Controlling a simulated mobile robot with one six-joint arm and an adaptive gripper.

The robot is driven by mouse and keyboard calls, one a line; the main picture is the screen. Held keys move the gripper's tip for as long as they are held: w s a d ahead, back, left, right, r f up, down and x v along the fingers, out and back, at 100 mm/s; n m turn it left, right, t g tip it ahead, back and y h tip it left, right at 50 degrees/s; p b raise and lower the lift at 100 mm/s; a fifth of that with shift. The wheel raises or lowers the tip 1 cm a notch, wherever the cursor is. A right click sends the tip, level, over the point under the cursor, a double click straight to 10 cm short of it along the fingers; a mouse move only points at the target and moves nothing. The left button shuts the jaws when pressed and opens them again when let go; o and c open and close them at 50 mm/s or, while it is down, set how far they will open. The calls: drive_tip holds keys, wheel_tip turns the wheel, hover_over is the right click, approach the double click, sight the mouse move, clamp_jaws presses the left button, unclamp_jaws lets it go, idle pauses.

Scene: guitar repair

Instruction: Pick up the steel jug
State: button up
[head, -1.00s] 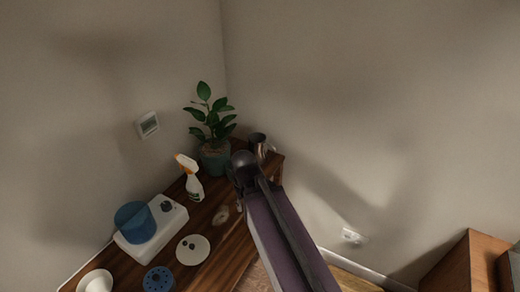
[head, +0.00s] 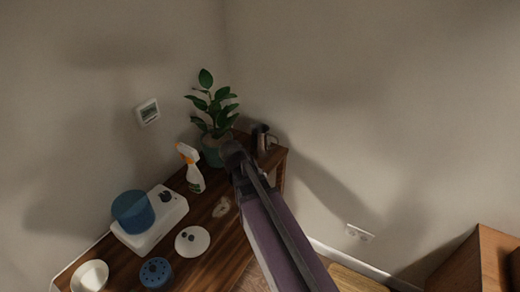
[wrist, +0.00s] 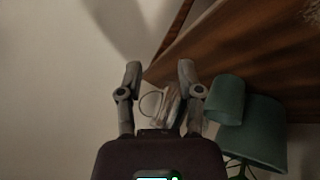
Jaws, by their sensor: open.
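The steel jug (head: 261,140) stands at the far right end of the wooden table in the head view, with its handle to the right. It is dark and shiny. The end of my arm is just left of and below it in that picture, in front of the plant's pot. In the wrist view my gripper (wrist: 158,75) is open, its two fingers spread. The jug (wrist: 169,109) shows between the fingers, its handle loop to the left. I see no contact, and the remaining distance is hard to judge.
A potted plant (head: 210,105) stands close left of the jug. A spray bottle (head: 191,168) and a white box with a blue cylinder (head: 133,211) are nearer on the table (head: 200,258). Walls rise behind. Teal shapes (wrist: 262,132) lie right of the fingers in the wrist view.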

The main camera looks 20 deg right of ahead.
drive_tip(key=w+d+r+m+t+h+b, duration=0.1)
drive_tip(key=w+d+h+b, duration=0.1)
drive_tip(key=w, duration=0.4)
drive_tip(key=w+d+r+m+t+h+b, duration=0.1)
drive_tip(key=w+r+m+t+h+b, duration=0.1)
drive_tip(key=w+h, duration=0.3)
drive_tip(key=shift+w+d+m+t+b, duration=0.3)
drive_tip(key=shift+w+d+b, duration=0.05)
drive_tip(key=shift+b, duration=0.4)
drive_tip(key=shift+d, duration=0.15)
drive_tip(key=b, duration=0.3)
approach(278, 141)
drive_tip(key=x, duration=0.4)
drive_tip(key=shift+d+f, duration=0.25)
drive_tip(key=shift+d, duration=0.05)
drive_tip(key=shift+b+x, duration=0.85)
drive_tip(key=shift+x, duration=1.75)
drive_tip(key=shift+w, duration=0.15)
